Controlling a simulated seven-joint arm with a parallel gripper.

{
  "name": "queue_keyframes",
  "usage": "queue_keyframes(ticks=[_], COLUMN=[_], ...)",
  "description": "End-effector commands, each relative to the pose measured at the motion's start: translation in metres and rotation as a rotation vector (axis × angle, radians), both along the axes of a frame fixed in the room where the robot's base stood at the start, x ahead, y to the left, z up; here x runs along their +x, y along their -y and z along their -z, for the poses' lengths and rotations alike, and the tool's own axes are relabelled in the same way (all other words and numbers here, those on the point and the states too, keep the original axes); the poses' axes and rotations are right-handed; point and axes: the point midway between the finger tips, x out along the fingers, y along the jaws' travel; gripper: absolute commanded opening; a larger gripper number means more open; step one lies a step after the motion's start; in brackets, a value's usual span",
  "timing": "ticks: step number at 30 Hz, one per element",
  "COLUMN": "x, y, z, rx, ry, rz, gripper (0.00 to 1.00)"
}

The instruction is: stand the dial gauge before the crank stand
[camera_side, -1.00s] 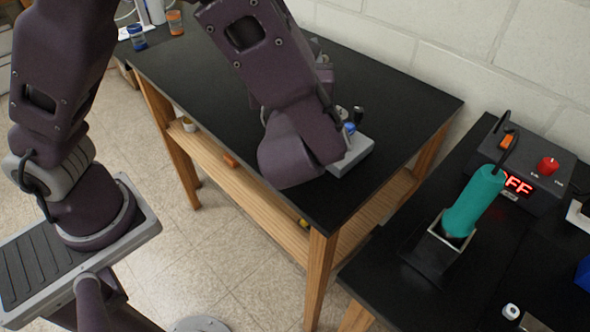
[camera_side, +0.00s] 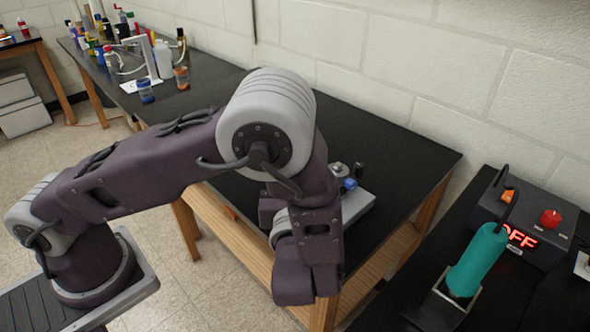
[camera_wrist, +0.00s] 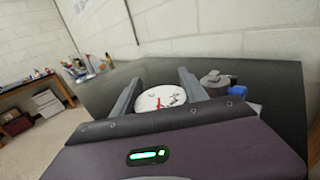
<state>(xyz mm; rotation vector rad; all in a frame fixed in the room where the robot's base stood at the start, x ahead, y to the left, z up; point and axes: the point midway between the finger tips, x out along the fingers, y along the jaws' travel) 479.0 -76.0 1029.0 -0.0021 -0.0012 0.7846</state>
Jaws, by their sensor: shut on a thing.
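The dial gauge (camera_wrist: 160,97), with a round white face and red and dark marks, is between the two fingers of my gripper (camera_wrist: 160,82) in the wrist view. The fingers are shut on it. The crank stand (camera_side: 357,206), a light grey base with grey metal parts and a blue piece on top, stands on the black table. It also shows to the right of my gripper in the wrist view (camera_wrist: 217,80). In the side view my arm hides the gauge, my fingers and part of the stand. I cannot tell the gauge's height above the table.
The black table (camera_side: 400,150) is mostly clear around the stand. Bottles and an orange-labelled jar (camera_side: 181,77) stand at its far left end. On the right bench are a teal-handled tool (camera_side: 478,260) in a holder and a control box (camera_side: 530,205) reading OFF.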

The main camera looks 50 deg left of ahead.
Motion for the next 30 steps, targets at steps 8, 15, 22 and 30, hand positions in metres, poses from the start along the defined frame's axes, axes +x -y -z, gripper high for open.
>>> queue_keyframes(ticks=[8,15,22,30], x=[0.000,0.000,-0.027,-0.074], y=[0.000,0.000,0.029,0.075], z=[0.002,0.001,0.000,0.000], rx=[0.001,0.001,-0.001,-0.001], ry=[-0.001,-0.001,-0.001,-0.002], rz=[0.000,0.000,0.006,0.003], gripper=[0.73,0.73,0.73,0.73])
